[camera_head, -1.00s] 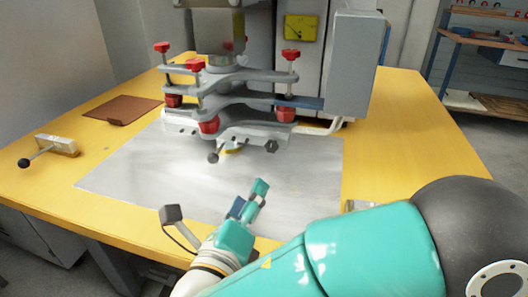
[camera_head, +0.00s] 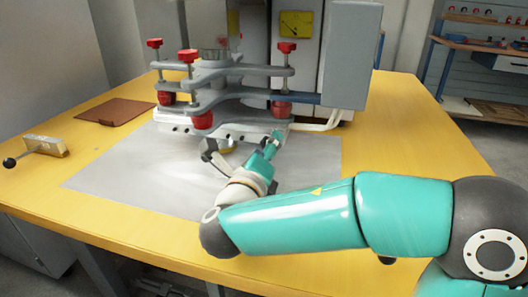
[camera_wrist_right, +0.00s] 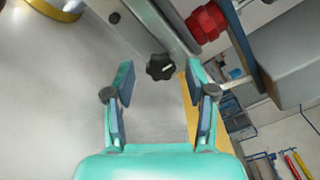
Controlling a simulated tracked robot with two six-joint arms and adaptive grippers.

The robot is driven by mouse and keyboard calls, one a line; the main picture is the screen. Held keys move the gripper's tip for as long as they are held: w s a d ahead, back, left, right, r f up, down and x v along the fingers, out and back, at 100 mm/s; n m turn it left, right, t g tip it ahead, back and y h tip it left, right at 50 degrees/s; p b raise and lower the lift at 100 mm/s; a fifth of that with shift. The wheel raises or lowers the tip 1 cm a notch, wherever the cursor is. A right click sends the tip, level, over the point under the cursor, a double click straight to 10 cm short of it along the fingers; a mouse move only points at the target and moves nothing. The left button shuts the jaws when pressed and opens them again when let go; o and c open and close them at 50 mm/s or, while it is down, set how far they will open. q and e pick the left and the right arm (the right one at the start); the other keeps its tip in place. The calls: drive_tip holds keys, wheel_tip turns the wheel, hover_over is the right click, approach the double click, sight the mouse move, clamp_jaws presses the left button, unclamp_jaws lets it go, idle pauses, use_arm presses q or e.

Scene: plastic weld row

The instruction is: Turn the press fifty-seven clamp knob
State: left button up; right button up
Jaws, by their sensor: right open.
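The press (camera_head: 225,75) stands at the back of the yellow table, with grey clamp plates and red knobs. A black star-shaped clamp knob (camera_wrist_right: 160,66) on the front of its lower bar shows in the right wrist view. In the head view my right gripper hides it. My right gripper (camera_wrist_right: 161,88) is open and empty. The knob sits just beyond the fingertips, roughly centred between them in that view. In the head view the right gripper (camera_head: 272,143) is at the right front of the lower clamp bar. My left gripper is out of view.
A metal sheet (camera_head: 110,180) covers the table's middle. A brown pad (camera_head: 115,112) and a small block with a ball-ended lever (camera_head: 45,146) lie to the left. A grey box (camera_head: 352,55) overhangs at the right. Red knobs (camera_wrist_right: 207,20) are close by.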

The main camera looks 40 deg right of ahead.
clamp_jaws()
drive_tip(key=shift+a, duration=0.15)
